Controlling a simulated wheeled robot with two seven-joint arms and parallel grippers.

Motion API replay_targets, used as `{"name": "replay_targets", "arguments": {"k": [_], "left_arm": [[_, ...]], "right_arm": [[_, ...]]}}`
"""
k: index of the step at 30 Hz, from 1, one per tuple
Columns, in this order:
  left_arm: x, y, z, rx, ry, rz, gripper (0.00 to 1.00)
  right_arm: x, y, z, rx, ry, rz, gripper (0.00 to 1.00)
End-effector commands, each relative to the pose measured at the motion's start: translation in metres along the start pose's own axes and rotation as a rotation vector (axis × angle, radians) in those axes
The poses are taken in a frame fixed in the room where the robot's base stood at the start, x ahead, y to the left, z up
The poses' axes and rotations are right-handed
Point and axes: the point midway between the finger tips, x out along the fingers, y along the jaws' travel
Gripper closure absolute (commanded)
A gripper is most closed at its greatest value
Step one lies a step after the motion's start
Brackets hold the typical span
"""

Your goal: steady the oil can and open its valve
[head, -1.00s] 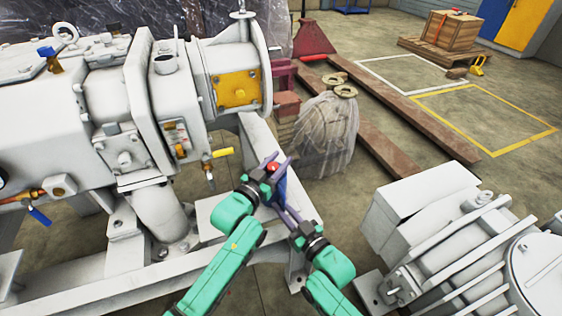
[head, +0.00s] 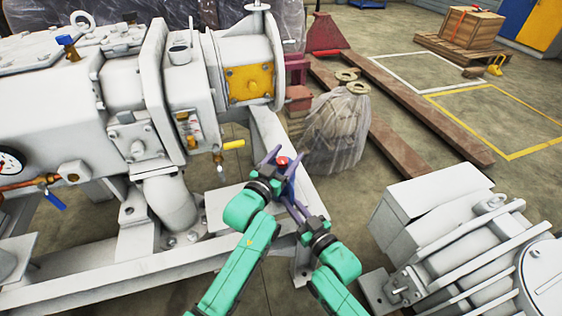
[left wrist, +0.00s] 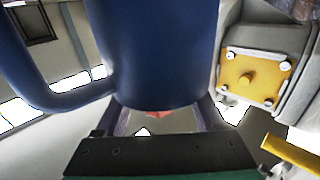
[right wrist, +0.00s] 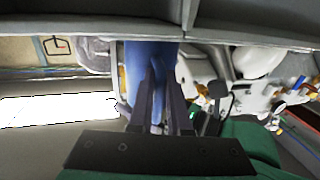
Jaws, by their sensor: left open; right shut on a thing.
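The oil can is a blue vessel with a red top, mostly hidden by my grippers in the head view (head: 283,161). In the left wrist view, its large blue body (left wrist: 158,50) has a curved handle at the left. My left gripper (head: 281,168) is open, with its fingers on either side of the can near the red top. My right gripper (head: 294,204) is lower, shut on a narrow blue part of the can, apparently the handle; the can also shows in the right wrist view (right wrist: 150,55). I cannot make out the can's valve.
A large white vacuum machine (head: 110,95) on a grey frame fills the left, with a yellow-handled valve (head: 233,145) near the can. A white motor-like unit (head: 450,240) stands at right. Open floor is further back.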

Motion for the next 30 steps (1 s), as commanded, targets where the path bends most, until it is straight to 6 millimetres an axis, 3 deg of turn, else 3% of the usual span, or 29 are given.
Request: {"name": "replay_targets", "arguments": {"k": [9, 13, 17, 26, 29, 30], "left_arm": [[-0.078, 0.0, 0.002, 0.0, -0.005, 0.0, 0.29], [-0.104, 0.0, 0.002, 0.0, -0.004, 0.0, 0.29], [-0.115, 0.0, 0.0, 0.0, -0.001, 0.0, 0.29], [-0.115, 0.0, 0.0, 0.027, -0.004, 0.002, 0.29], [-0.115, 0.001, 0.0, 0.21, -0.027, 0.017, 0.29], [-0.115, 0.0, 0.0, 0.348, -0.041, 0.027, 0.29]], "right_arm": [[0.0, 0.0, -0.001, 0.0, 0.002, 0.0, 1.0], [0.0, 0.0, -0.001, 0.0, 0.003, 0.0, 1.0], [0.0, 0.0, -0.001, 0.0, 0.003, 0.0, 1.0], [0.0, 0.0, -0.001, -0.001, 0.003, 0.0, 1.0], [0.0, 0.0, -0.001, -0.001, 0.004, 0.0, 1.0], [0.0, 0.0, -0.001, -0.001, 0.004, 0.0, 1.0]]}}
